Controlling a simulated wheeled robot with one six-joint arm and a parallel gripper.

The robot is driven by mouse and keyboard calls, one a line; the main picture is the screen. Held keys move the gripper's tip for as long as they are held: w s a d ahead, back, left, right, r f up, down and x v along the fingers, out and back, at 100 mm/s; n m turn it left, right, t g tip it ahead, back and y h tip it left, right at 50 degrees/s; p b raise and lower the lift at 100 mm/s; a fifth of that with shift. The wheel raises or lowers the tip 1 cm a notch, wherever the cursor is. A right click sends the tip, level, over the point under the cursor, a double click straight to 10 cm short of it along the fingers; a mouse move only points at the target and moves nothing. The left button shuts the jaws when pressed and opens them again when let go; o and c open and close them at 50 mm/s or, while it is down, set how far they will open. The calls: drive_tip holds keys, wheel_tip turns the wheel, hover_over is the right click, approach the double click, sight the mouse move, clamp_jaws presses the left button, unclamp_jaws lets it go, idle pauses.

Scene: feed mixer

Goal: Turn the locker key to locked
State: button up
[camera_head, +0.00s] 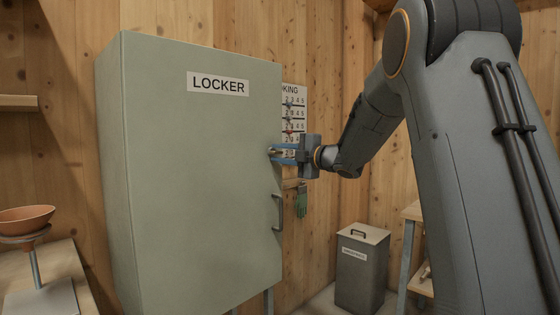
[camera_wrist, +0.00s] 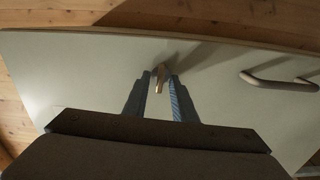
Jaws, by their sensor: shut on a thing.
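The locker (camera_head: 190,190) is a tall grey-green cabinet with a closed door and a "LOCKER" label. My gripper (camera_head: 274,153) is at the right edge of the door, above the handle (camera_head: 278,212). In the wrist view, my gripper (camera_wrist: 162,82) has its two fingertips at the door, with the brass-coloured key (camera_wrist: 160,76) between them. The jaws are shut on the key. The fingers hide much of the key and the lock around it, so I cannot tell how far the key is turned. The handle also shows to the right in the wrist view (camera_wrist: 280,82).
A grey lidded bin (camera_head: 361,275) stands on the floor at right. A scale with an orange bowl (camera_head: 25,218) stands on a bench at left. A shelf unit (camera_head: 410,240) is beside my arm.

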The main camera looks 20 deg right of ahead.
drive_tip(key=shift+n+b, duration=0.35)
drive_tip(key=shift+n, duration=0.15)
drive_tip(key=o, duration=1)
drive_tip(key=shift+a, duration=0.1)
drive_tip(key=v, duration=0.8)
drive_tip(key=shift+w, duration=0.1)
